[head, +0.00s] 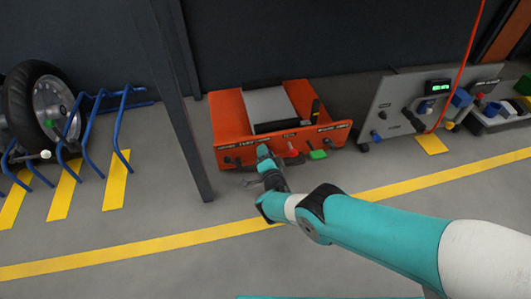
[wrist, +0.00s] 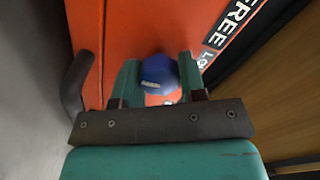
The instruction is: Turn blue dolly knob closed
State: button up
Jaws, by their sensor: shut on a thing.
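The blue knob (wrist: 160,74) sits on the orange front panel of the dolly, between the two fingers of my gripper (wrist: 158,85) in the wrist view. The gripper is shut on the knob, with a finger on either side of it. In the head view my gripper (head: 266,158) reaches the front face of the orange dolly (head: 228,120). The knob is hidden there behind the gripper. White lettering reading "FREE" and "LO" shows on the panel beside the knob in the wrist view.
A red knob (head: 292,151) and a green knob (head: 318,154) sit right of my gripper on the dolly front. A dark post (head: 184,100) stands close to the dolly's left. A grey panel unit (head: 400,95) is at right, a blue rack (head: 88,115) at left. Floor in front is clear.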

jog(key=shift+d, duration=0.1)
jog(key=o, duration=0.9)
jog(key=p+v, duration=0.9)
jog(key=v, duration=0.8)
jog(key=shift+s, duration=0.2)
jog(key=shift+r, duration=0.1)
